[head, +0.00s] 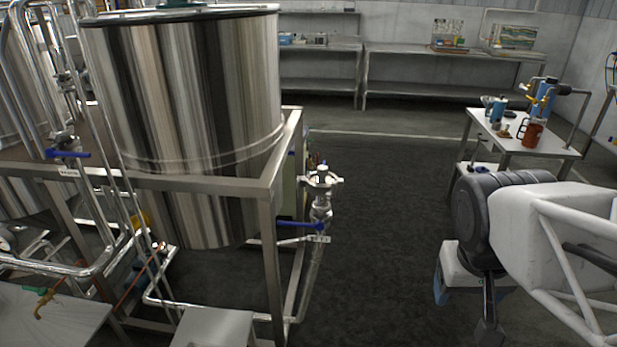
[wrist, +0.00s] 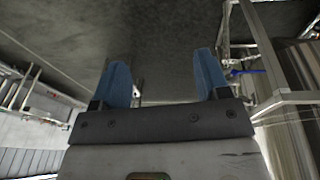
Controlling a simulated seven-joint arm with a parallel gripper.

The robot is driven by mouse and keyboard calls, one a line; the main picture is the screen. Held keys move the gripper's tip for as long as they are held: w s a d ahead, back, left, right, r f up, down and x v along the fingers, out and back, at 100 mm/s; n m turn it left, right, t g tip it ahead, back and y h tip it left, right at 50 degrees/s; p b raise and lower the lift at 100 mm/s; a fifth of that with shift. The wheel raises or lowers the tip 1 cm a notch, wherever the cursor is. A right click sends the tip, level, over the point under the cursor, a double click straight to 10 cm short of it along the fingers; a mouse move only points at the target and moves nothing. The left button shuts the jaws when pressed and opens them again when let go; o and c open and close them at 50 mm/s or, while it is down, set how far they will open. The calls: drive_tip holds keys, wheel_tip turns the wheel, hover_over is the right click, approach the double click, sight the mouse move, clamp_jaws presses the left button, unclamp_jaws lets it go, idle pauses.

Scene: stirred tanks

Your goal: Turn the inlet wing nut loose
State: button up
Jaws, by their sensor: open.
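A steel pipe fitting with a clamp (head: 322,181) stands on the upright inlet pipe beside the big tank, in the middle of the head view. A small pale piece sticks out on its right; it may be the wing nut, but it is too small to be sure. A blue valve handle (head: 300,225) sits just below, and a blue handle also shows at right in the wrist view (wrist: 248,71). My gripper (wrist: 162,64) is open and empty, its blue fingers wide apart. In the head view it hangs at lower right, well away from the fitting.
The steel tank (head: 185,110) stands in a metal frame (head: 270,190) left of the fitting. A white table (head: 555,150) with a red jug (head: 531,132) and blue equipment stands at right. Dark floor (head: 390,220) lies clear between fitting and arm. Shelving (head: 410,90) lines the back wall.

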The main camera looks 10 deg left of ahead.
drive_tip(key=o, duration=0.4)
drive_tip(key=w, duration=0.1)
drive_tip(key=w+h, duration=0.1)
drive_tip(key=w, duration=0.1)
drive_tip(key=w+f+n+g+h, duration=0.1)
drive_tip(key=w, duration=0.1)
drive_tip(key=shift+w+d, duration=0.1)
drive_tip(key=shift+d, duration=0.15)
drive_tip(key=shift+c, duration=0.2)
drive_tip(key=w+a+f+n+t+h, duration=0.2)
drive_tip(key=w+a+h, duration=0.25)
drive_tip(key=w, duration=0.65)
drive_tip(key=w+a+f+n+t+h, duration=0.25)
drive_tip(key=w+a, duration=0.25)
drive_tip(key=w, duration=0.6)
drive_tip(key=n+t+y, duration=0.3)
drive_tip(key=n+t, duration=0.5)
drive_tip(key=t, duration=0.3)
approach(299, 186)
drive_tip(key=shift+w+d+f, duration=0.1)
drive_tip(key=shift+w+f, duration=0.3)
drive_tip(key=shift+w, duration=0.2)
drive_tip(key=shift+w+d+f, duration=0.1)
drive_tip(key=shift+w+f, duration=0.25)
drive_tip(key=shift+w, duration=0.25)
drive_tip(key=shift+w, duration=0.15)
drive_tip(key=shift+x, duration=3.75)
drive_tip(key=shift+f, duration=0.1)
drive_tip(key=c, duration=0.9)
